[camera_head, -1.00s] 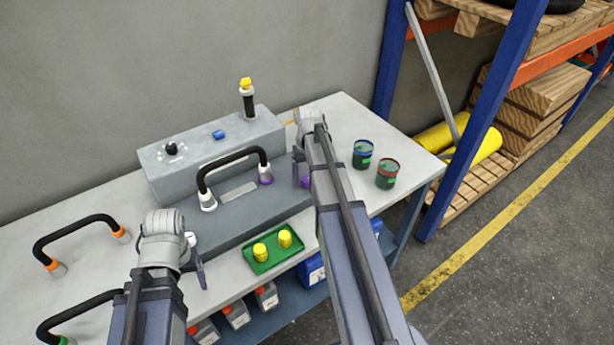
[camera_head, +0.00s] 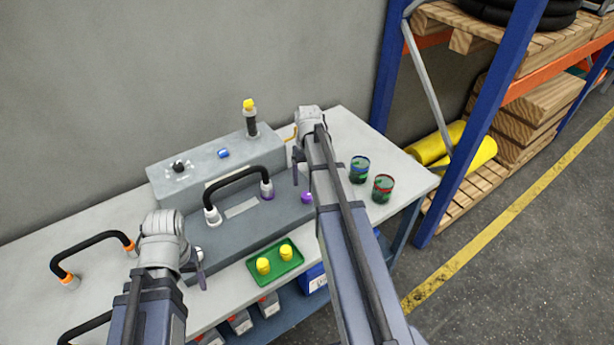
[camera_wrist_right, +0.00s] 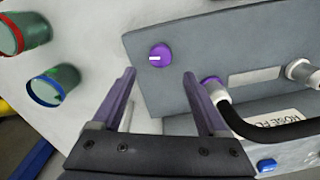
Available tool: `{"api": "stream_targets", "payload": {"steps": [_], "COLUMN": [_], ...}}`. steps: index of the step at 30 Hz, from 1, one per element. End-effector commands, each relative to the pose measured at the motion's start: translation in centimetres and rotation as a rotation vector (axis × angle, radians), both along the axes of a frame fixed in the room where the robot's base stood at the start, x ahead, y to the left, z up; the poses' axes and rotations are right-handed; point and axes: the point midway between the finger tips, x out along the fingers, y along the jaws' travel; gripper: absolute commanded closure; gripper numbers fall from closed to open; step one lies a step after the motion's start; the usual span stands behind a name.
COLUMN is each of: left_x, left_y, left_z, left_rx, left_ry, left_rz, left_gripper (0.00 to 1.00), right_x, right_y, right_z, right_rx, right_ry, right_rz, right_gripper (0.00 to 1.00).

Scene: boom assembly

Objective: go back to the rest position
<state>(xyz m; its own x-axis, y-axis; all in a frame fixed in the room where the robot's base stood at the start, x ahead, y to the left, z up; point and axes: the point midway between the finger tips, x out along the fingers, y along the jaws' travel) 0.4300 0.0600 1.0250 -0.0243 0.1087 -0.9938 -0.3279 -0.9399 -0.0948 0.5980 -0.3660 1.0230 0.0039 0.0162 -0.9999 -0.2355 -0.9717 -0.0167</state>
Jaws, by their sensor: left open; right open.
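My left gripper (camera_head: 199,268) is at the lower left in the head view, above the table front. Its jaws are small here, but they stand open, and I see nothing in them. My right gripper (camera_head: 298,163) is over the right end of the grey fixture (camera_head: 222,228). In the right wrist view, the right gripper (camera_wrist_right: 160,82) has its two fingers wide apart and empty. A purple knob (camera_wrist_right: 160,55) sits on the fixture plate beyond the fingertips. A black hose (camera_head: 236,175) runs between a white-collared end and a purple-collared end on the fixture.
A green tray (camera_head: 276,272) with two yellow caps lies at the table's front. Two dark cans, blue-rimmed (camera_head: 359,170) and red-rimmed (camera_head: 383,189), stand at the right. An orange-ended hose (camera_head: 92,240) lies left. A blue rack post (camera_head: 480,125) rises beyond the table.

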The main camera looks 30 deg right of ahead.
Motion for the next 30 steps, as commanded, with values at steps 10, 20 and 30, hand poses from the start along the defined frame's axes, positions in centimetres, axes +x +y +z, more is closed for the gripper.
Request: {"api": "stream_targets", "payload": {"steps": [10, 20, 30], "left_x": [0.0, 0.0, 0.0], "left_y": [0.0, 0.0, 0.0], "left_z": [-0.1, -1.0, -2.1], "left_rx": [0.000, 0.000, 0.000], "left_ry": [0.000, 0.000, 0.000], "left_rz": [0.000, 0.001, 0.001], "left_gripper": [0.23, 0.23, 0.23], "right_x": [0.0, -3.8, -13.4], "right_y": [0.0, 12.7, 27.3], "right_z": [-0.1, -1.0, -2.0], "right_rx": [0.000, -0.029, -0.093], "right_ry": [0.000, 0.024, 0.050], "right_rz": [0.000, 0.188, 0.479], "right_gripper": [0.23, 0.23, 0.23]}}
